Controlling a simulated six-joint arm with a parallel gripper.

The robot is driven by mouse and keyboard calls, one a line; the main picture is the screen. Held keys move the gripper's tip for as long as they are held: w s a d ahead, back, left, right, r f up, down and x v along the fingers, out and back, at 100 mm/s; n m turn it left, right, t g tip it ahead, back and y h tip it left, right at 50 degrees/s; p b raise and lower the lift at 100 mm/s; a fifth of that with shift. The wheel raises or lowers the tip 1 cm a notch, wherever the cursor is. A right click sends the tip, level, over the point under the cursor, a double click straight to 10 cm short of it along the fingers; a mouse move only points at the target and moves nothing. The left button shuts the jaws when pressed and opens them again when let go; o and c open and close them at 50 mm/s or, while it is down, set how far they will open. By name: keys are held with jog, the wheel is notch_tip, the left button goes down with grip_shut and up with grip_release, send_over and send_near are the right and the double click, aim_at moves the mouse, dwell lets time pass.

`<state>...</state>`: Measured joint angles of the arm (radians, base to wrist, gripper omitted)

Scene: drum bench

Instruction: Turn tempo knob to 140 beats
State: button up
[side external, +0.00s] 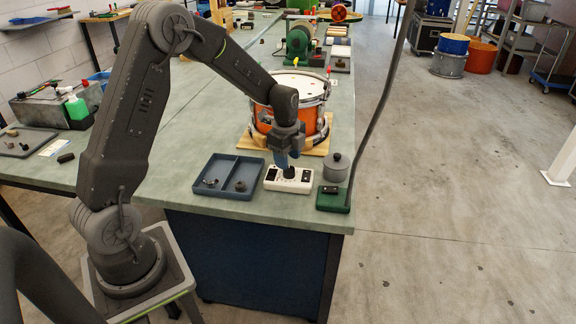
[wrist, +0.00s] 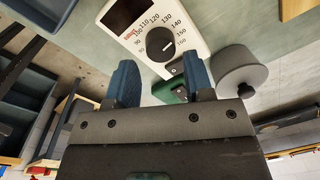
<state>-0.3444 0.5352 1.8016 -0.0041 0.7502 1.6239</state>
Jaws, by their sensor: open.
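The tempo box (side external: 273,184) is a white unit on the front of the bench. Its black round knob (side external: 289,173) shows just under my gripper (side external: 289,156). In the wrist view, the knob (wrist: 164,46) has a white pointer line aimed up and right, toward the high end of the printed scale, roughly at 150; the exact reading is hard to tell. Numbers from about 80 to 160 ring it. My gripper (wrist: 161,75) is open there, its blue fingers apart and empty, with the knob beyond and between them in the picture. Whether they touch it cannot be told.
A blue divided tray (side external: 228,165) with small parts lies left of the box. A grey lidded pot (side external: 336,167) and a green pedal-like block (side external: 333,200) with a cable stand to its right. An orange drum (side external: 263,118) sits behind. The bench's front edge is close.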

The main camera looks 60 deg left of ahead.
notch_tip(320, 180, up, 10)
jog(key=shift+s, duration=0.3)
jog(key=shift+d, duration=0.1)
jog(key=s+d+r+n+t, duration=0.2)
jog(key=s+d+r+n, duration=0.4)
jog(key=s+d+r, duration=0.3)
jog(key=s+d+n+t, duration=0.1)
jog(key=s+d+n, duration=0.2)
jog(key=s, duration=0.4)
jog(key=s+d+n+t, duration=0.2)
jog(key=s+d+n, duration=0.1)
jog(key=s+n, duration=0.2)
jog(key=shift+s+f+n, duration=0.3)
jog(key=shift+s, duration=0.65)
jog(key=shift+d, duration=0.1)
jog(key=shift+c, duration=0.2)
